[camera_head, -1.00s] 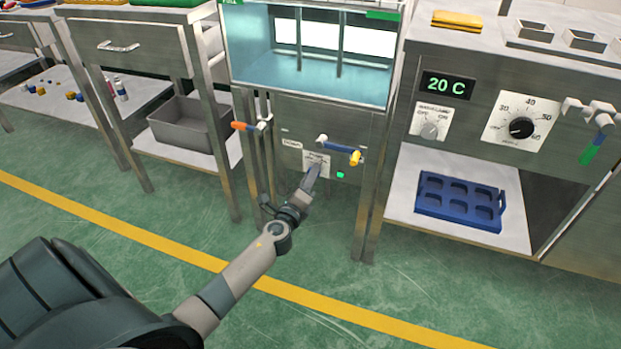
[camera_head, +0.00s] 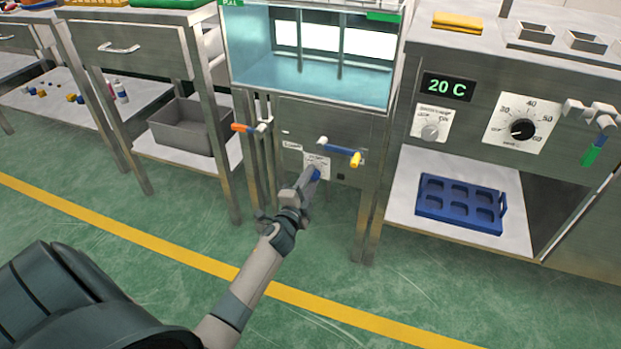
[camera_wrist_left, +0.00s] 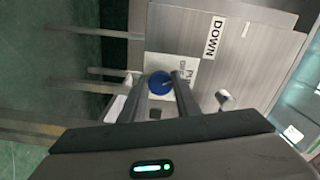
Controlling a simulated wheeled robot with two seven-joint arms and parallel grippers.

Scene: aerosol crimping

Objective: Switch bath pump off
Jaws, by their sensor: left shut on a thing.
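The pump switch is a blue knob (camera_head: 317,173) on a white label plate (camera_head: 316,160) on the steel panel below the bath. In the left wrist view the blue knob (camera_wrist_left: 160,84) sits between the fingertips, in front of the label plate (camera_wrist_left: 183,70). My left gripper (camera_head: 312,176) is shut on the knob; it also shows in the wrist view (camera_wrist_left: 158,92). A small indicator lamp (camera_head: 341,177) right of the knob is dark. My right gripper is out of view.
An orange-handled valve (camera_head: 243,127) is to the left. The glass bath (camera_head: 310,70) is above. The right bench shows a 20 C display (camera_head: 447,87). The floor in front is clear.

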